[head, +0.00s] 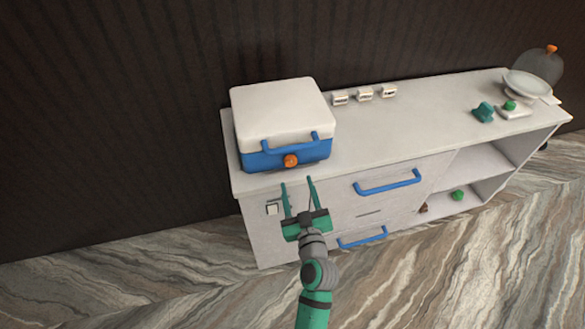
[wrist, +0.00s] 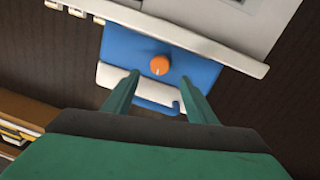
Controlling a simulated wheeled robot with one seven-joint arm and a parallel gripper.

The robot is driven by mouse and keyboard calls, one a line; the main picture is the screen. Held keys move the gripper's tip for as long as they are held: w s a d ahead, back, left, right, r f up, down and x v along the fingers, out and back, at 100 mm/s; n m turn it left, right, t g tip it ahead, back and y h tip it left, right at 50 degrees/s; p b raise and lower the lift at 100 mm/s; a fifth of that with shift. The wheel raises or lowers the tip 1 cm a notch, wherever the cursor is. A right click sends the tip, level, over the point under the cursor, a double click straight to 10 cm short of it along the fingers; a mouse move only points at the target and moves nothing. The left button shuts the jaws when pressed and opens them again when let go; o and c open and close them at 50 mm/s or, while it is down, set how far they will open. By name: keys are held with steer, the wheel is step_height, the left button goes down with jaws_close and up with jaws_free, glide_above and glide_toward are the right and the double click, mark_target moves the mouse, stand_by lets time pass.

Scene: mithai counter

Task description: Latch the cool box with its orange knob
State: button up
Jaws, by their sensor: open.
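The cool box (head: 283,120) stands on the left end of the counter, with a white lid lying closed on a blue body. A blue handle (head: 290,142) runs across its front. The round orange knob (head: 290,161) is on the blue front below the handle; it also shows in the wrist view (wrist: 160,65). My gripper (head: 297,182) is open and empty in front of the counter, just below and short of the knob. In the wrist view my gripper (wrist: 160,78) has its fingertips on either side of the knob's line, apart from it. The latch itself is not clearly visible.
A teal item (head: 484,112) and a glass dome (head: 540,66) are at right.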

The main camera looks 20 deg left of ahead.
mark_target(292, 164)
steer(key=x, duration=0.7)
steer(key=shift+w+a, duration=0.2)
steer(key=shift+w, duration=0.1)
steer(key=shift+w, duration=0.1)
steer(key=c, duration=1.1)
